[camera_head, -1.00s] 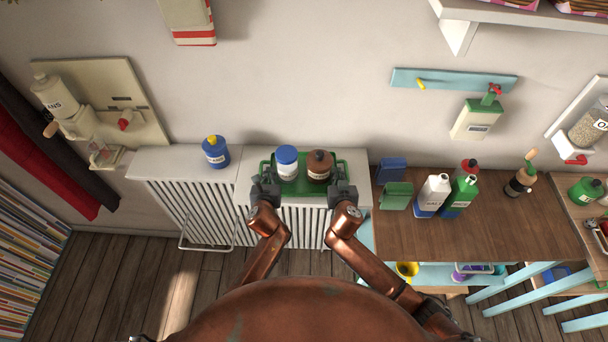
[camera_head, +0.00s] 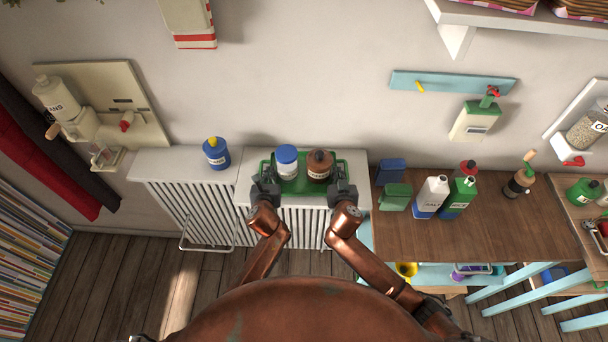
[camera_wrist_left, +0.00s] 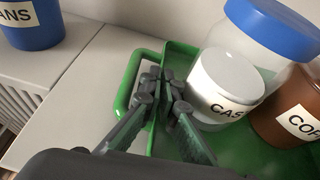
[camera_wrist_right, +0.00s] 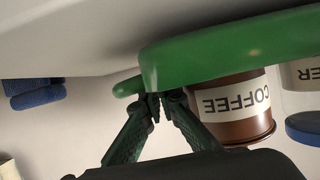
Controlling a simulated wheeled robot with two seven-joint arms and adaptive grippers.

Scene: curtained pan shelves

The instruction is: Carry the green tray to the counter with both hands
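My left gripper (camera_head: 265,183) is at the tray's left end. In the left wrist view its fingers (camera_wrist_left: 163,82) are closed around the tray's end bar by the handle loop (camera_wrist_left: 125,85). My right gripper (camera_head: 343,186) is at the right end. In the right wrist view its fingers (camera_wrist_right: 160,98) close on the green handle (camera_wrist_right: 127,87), partly hidden. The wooden counter (camera_head: 420,240) is right.
A blue BEANS pot (camera_head: 216,153) stands on the radiator left of the tray.

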